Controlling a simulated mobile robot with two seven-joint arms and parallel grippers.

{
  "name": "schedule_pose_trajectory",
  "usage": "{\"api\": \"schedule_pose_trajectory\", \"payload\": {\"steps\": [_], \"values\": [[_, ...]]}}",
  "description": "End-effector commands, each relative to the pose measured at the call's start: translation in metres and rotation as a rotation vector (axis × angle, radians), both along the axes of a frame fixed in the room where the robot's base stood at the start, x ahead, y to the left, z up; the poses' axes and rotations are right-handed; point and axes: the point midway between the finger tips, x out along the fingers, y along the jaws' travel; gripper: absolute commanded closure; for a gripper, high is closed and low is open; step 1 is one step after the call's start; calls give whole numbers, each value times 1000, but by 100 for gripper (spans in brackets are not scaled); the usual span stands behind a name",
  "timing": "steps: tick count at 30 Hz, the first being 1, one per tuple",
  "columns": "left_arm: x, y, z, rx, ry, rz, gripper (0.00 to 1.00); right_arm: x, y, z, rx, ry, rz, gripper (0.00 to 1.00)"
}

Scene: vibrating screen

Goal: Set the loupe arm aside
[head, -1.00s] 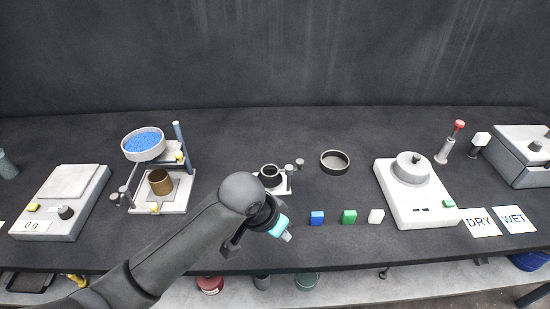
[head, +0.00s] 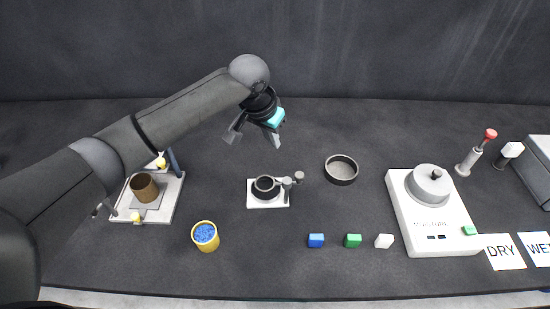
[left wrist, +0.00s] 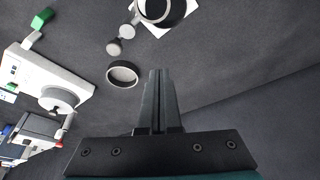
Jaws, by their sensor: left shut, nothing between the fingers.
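The loupe (head: 266,186) is a dark ring on a small white base plate (head: 252,203) in the middle of the table. Its short loupe arm (head: 287,184) with grey knobs sticks out on the ring's right side. In the left wrist view the loupe ring (left wrist: 165,14) is partly cut off at the top edge, with the grey knobs (left wrist: 114,47) beside it. My left gripper (head: 275,141) is shut and empty, behind and above the loupe, apart from it. My right gripper is not in view.
A dark round dish (head: 341,170) stands right of the loupe. A yellow cup of blue grains (head: 205,236) stands front left. Blue (head: 316,241), green (head: 352,241) and white (head: 384,241) blocks lie in front. A white device (head: 440,240) stands right. My left arm covers the left side.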

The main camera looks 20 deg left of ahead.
Motion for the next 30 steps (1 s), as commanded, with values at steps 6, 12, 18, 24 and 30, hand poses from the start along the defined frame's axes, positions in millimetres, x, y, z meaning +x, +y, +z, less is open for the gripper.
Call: {"api": "schedule_pose_trajectory", "payload": {"steps": [6, 12, 18, 24, 30], "values": [[0, 0, 0, 0, 0, -1, 100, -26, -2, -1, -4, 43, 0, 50], [3, -1, -12, 1, 2, -1, 100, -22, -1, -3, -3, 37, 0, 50], [13, -5, -43, 1, 3, 0, 100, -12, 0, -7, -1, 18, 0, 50], [24, -8, -75, 2, 2, -1, 100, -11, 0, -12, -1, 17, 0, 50], [27, -7, -96, 3, -1, -2, 100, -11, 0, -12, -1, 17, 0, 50]]}}
